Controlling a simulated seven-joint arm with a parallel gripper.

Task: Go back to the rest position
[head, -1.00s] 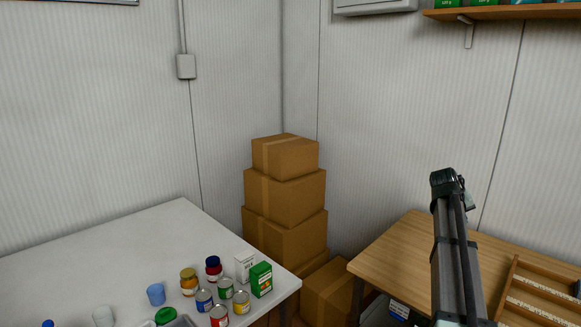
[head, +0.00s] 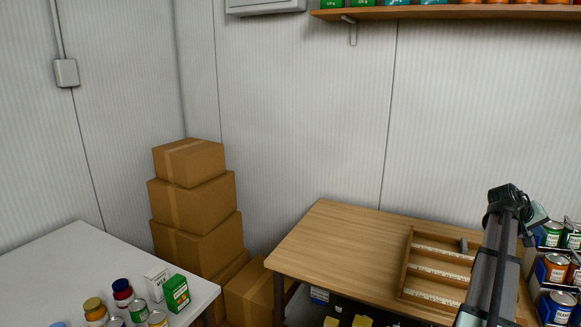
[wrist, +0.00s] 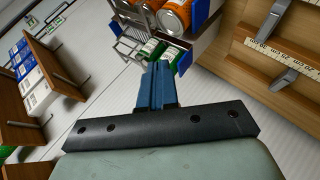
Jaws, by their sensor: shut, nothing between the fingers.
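My gripper (wrist: 158,75) shows in the wrist view as two blue fingers pressed together with nothing between them. In the head view my arm rises at the right, in front of the wooden table (head: 335,235). The gripper end there is mostly hidden behind the arm. In the wrist view the fingers point toward a rack with orange cans (wrist: 172,18) and green-labelled cans (wrist: 152,48). I cannot tell how far off these are.
A compartmented wooden tray (head: 408,265) lies on the wooden table beside my arm. Racked cans (head: 556,268) stand close at the right. A white table (head: 70,265) with groceries is at the left. Stacked cardboard boxes (head: 195,205) stand in the corner. A shelf (head: 425,12) hangs above.

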